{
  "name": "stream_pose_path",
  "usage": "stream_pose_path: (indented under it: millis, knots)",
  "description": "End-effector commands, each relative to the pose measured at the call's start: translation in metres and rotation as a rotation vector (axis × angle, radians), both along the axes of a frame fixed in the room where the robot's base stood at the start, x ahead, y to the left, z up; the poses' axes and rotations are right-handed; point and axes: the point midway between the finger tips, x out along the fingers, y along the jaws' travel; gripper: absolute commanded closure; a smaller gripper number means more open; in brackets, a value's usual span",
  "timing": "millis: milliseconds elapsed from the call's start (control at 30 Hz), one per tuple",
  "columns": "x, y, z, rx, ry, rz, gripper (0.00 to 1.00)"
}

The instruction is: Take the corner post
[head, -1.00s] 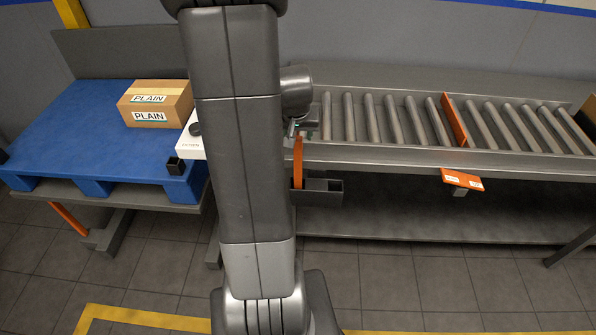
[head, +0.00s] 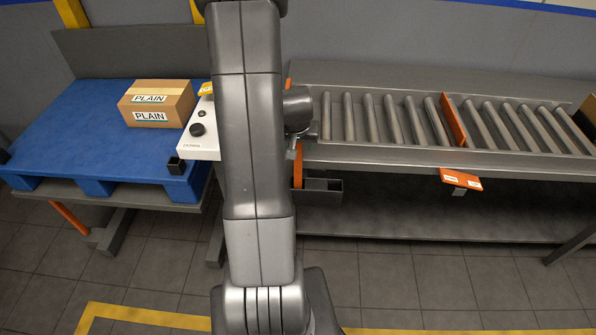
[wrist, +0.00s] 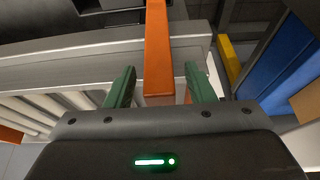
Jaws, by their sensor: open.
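The corner post (head: 298,168) is an orange bar at the left end of the roller conveyor, by a dark grey open holder (head: 328,187); my arm hides part of it. In the wrist view the orange post (wrist: 157,40) runs down from the top edge to between the two green fingers. My gripper (wrist: 158,78) is open, with a finger on each side of the post and small gaps visible beside it. In the head view my arm hides most of the gripper.
The roller conveyor (head: 400,157) extends right, with an orange divider (head: 453,120) across it and an orange bracket (head: 460,180) on its front. A blue pallet (head: 80,130) at left carries a box marked PLAIN (head: 157,103). A white control panel (head: 198,143) stands beside my arm.

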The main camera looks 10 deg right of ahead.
Motion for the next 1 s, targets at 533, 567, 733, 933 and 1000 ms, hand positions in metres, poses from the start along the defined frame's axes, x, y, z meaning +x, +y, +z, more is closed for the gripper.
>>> stream_pose_path:
  millis: [533, 567, 733, 933, 1000]
  knots:
    - [0.0, 0.0, 0.0, 0.0, 0.0, 0.0, 1.0]
    - [0.0, 0.0, 0.0, 0.0, 0.0, 0.0, 1.0]
    - [0.0, 0.0, 0.003, 0.0, -0.001, 0.0, 1.0]
    - [0.001, 0.0, 0.019, -0.001, -0.005, -0.001, 1.0]
    - [0.001, 0.0, 0.029, -0.001, -0.005, -0.001, 1.0]
